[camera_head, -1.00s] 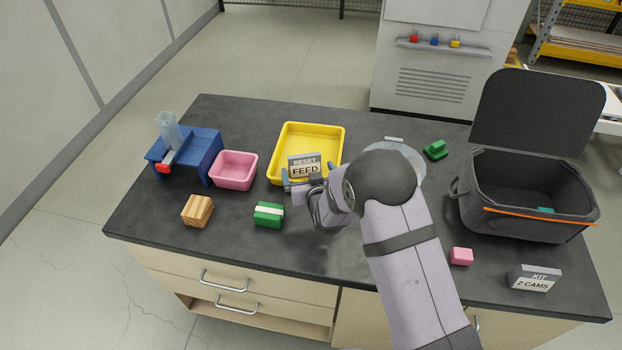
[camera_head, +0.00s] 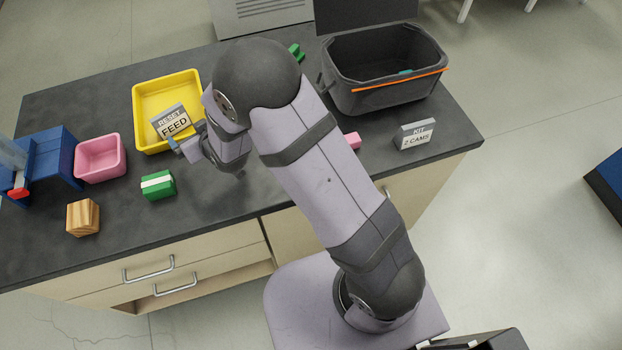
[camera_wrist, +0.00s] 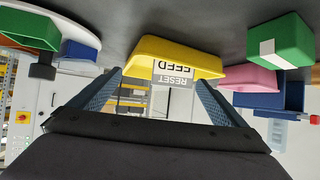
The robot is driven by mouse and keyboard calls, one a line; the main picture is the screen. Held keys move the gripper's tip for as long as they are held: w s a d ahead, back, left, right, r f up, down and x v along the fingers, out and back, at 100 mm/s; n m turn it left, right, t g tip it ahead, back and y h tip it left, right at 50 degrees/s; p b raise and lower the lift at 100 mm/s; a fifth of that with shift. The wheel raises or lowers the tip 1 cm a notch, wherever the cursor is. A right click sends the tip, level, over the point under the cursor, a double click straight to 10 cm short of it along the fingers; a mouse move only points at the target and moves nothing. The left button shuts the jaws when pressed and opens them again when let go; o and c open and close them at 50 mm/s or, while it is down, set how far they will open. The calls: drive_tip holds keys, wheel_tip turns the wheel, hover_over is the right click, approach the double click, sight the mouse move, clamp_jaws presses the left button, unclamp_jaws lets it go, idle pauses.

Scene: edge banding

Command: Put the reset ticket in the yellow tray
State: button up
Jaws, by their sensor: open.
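The reset ticket (camera_head: 171,122) is a small grey and white card reading "RESET FEED". In the head view it overlaps the near right part of the yellow tray (camera_head: 143,99). In the wrist view the ticket (camera_wrist: 173,74) appears upside down against the yellow tray (camera_wrist: 205,64). I cannot tell whether it rests inside the tray or at its near wall. My gripper (camera_head: 177,144) is just on the near side of the ticket, partly hidden by my wrist. In the wrist view my gripper (camera_wrist: 159,79) is open, with the ticket seen beyond the gap between its fingers.
A pink bin (camera_head: 101,158) and a blue stand (camera_head: 52,160) are left of the tray. A green block with a white band (camera_head: 158,186) and a wooden block (camera_head: 83,217) lie nearer.

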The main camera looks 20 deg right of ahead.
drive_tip(key=s+d+r+m+g+h, duration=0.1)
drive_tip(key=s+d+m+g+h, duration=0.3)
drive_tip(key=s+d, duration=0.8)
drive_tip(key=s+d+r+g, duration=0.1)
drive_tip(key=s+d+g, duration=0.2)
drive_tip(key=s+d, duration=0.3)
drive_tip(key=s+d+r+g, duration=0.1)
drive_tip(key=s+d+g, duration=0.3)
drive_tip(key=s, duration=0.7)
drive_tip(key=shift+s+d+r, duration=0.2)
drive_tip(key=shift+s+d, duration=0.2)
drive_tip(key=shift+d, duration=0.6)
